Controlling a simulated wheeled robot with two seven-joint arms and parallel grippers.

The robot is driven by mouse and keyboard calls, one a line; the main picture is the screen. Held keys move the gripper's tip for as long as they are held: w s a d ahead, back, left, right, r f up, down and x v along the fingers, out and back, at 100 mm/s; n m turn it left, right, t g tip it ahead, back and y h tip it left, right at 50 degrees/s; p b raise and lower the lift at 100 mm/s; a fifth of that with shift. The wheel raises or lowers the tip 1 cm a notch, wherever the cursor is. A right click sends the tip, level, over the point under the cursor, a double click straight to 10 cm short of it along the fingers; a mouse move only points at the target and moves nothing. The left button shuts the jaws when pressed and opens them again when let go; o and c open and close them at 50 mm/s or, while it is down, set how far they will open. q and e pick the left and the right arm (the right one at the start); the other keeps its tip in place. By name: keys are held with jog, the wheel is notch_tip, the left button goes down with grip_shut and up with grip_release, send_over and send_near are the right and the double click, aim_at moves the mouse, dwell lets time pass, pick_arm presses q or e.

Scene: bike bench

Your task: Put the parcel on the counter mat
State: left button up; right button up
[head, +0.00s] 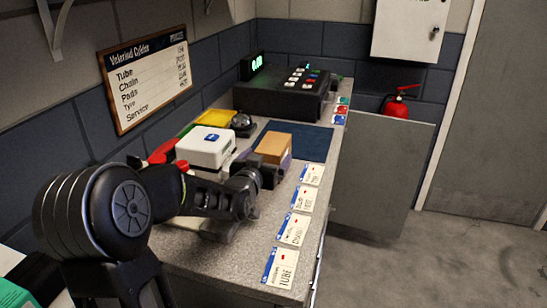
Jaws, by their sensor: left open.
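The parcel, a small brown cardboard box (272,146), is at the middle of the counter, in front of the near left part of the dark blue counter mat (308,139). A purple edge shows below the parcel; I cannot tell what it rests on. My left gripper (264,177) is open, just on the near side of the parcel and low over the counter. My own wrist and fingers hide part of that area, and I cannot tell whether the fingers touch the parcel. My right gripper is out of view.
A white box (205,147) and a red handset-like object (162,151) stand left of the parcel. A black cash register (281,94) is behind the mat. Several label cards (281,268) line the counter's right edge. A red extinguisher (396,106) is beyond the counter.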

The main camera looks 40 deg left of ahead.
pick_arm(q)
jog(key=shift+x, duration=0.8)
jog(key=shift+w+f, duration=0.1)
jog(key=p+x, duration=0.1)
jog(key=x, duration=0.4)
jog(key=shift+a+f, duration=0.1)
grip_shut()
dwell(1.1)
